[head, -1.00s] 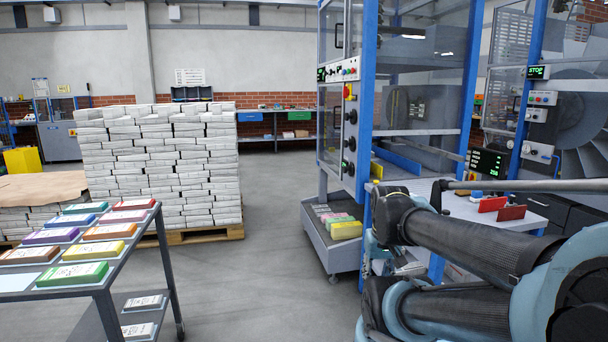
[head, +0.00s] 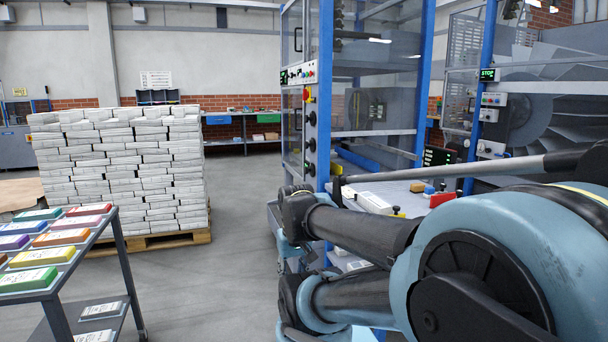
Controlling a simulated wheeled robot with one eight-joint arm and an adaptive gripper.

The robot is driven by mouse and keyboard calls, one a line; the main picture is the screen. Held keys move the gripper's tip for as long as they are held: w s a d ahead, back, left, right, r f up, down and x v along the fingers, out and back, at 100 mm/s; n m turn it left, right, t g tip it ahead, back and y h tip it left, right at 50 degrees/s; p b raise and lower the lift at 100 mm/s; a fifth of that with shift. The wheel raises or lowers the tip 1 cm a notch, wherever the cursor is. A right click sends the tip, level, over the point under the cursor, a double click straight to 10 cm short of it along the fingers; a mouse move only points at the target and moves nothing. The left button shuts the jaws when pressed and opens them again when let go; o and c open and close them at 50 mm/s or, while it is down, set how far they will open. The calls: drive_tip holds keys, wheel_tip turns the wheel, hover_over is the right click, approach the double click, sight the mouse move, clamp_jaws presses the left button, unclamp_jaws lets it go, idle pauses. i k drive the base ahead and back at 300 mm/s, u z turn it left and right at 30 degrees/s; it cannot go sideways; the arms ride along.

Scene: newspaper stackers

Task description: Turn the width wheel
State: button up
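The stacker (head: 326,100) is a tall blue-framed machine with clear panels, right of the picture's middle. Three black round knobs or wheels sit one above another on its near left post: an upper one (head: 311,118), a middle one (head: 311,144) and a low one (head: 309,168). Their labels are too small to read, so I cannot tell which is the width wheel. My arm fills the lower right, its dark joint in front of the stacker's lower part, just below the low wheel in the picture. I cannot make out my gripper's fingers.
A rack with coloured bundles (head: 66,310) stands at the lower left. A pallet (head: 160,241) stacked with newspapers (head: 125,170) is behind it. Open floor (head: 235,275) lies between these and the stacker.

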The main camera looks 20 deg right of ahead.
sight(312, 168)
drive_tip(key=u, duration=0.05)
drive_tip(key=i, duration=1)
drive_tip(key=z, duration=0.05)
